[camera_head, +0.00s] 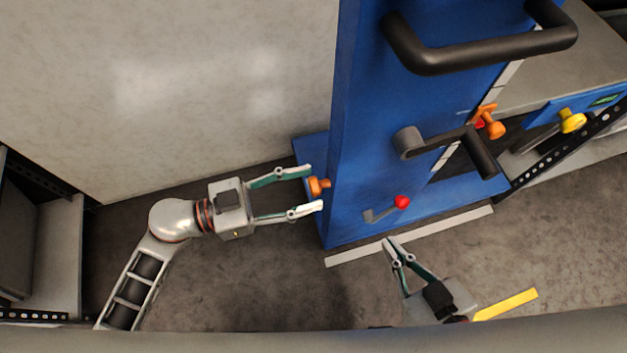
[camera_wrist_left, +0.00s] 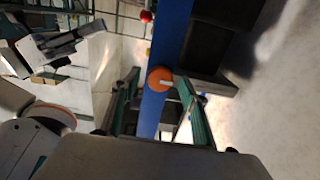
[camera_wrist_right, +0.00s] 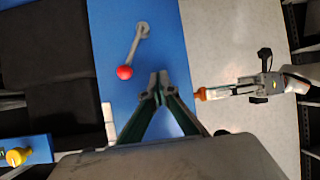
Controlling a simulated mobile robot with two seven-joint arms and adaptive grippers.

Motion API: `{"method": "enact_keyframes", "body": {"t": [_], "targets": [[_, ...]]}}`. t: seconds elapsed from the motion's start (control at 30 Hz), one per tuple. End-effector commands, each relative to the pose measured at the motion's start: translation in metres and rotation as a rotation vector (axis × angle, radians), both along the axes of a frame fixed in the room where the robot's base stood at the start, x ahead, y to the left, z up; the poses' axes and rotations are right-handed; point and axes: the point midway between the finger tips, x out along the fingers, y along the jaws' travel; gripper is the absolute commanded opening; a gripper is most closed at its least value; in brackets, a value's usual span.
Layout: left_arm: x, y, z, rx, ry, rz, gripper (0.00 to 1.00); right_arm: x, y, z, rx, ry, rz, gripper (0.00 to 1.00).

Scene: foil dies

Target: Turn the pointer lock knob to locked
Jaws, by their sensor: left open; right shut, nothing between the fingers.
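An orange knob (camera_head: 317,186) sticks out of the left side of the blue machine (camera_head: 362,150). In the left wrist view the orange knob (camera_wrist_left: 160,79) shows its round face with a short white line. My left gripper (camera_head: 314,188) is open, with one finger on each side of this knob; I cannot tell whether either finger touches it. My right gripper (camera_head: 388,243) is shut and empty in front of the machine, below a lever with a red ball (camera_head: 401,202). The lock's marks are not readable here.
A large dark handle (camera_head: 480,55) is above. A yellow knob (camera_head: 572,121) is at the right.

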Motion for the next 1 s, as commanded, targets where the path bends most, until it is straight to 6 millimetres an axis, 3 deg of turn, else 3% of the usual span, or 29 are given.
{"method": "enact_keyframes", "body": {"t": [0.2,0.5,0.53,0.67,0.7,1.0], "targets": [[0.005,-0.020,-0.001,-0.001,0.002,0.001,0.44,0.001,0.003,0.001,0.015,-0.002,-0.002,0.00],[0.006,-0.023,0.000,0.000,0.000,0.001,0.44,0.002,0.004,0.002,0.018,-0.005,-0.003,0.00],[0.006,-0.023,0.000,0.000,0.000,0.001,0.41,0.002,0.004,0.002,0.018,-0.005,-0.003,0.00],[0.006,-0.023,0.000,0.000,0.000,0.001,0.08,0.002,0.004,0.002,0.018,-0.005,-0.003,0.00],[0.006,-0.023,0.000,0.000,0.000,0.001,0.05,0.002,0.004,0.002,0.018,-0.005,-0.003,0.00],[0.007,-0.022,0.002,0.005,-0.024,0.000,0.05,0.006,0.003,0.010,0.014,-0.021,-0.001,0.00]]}}
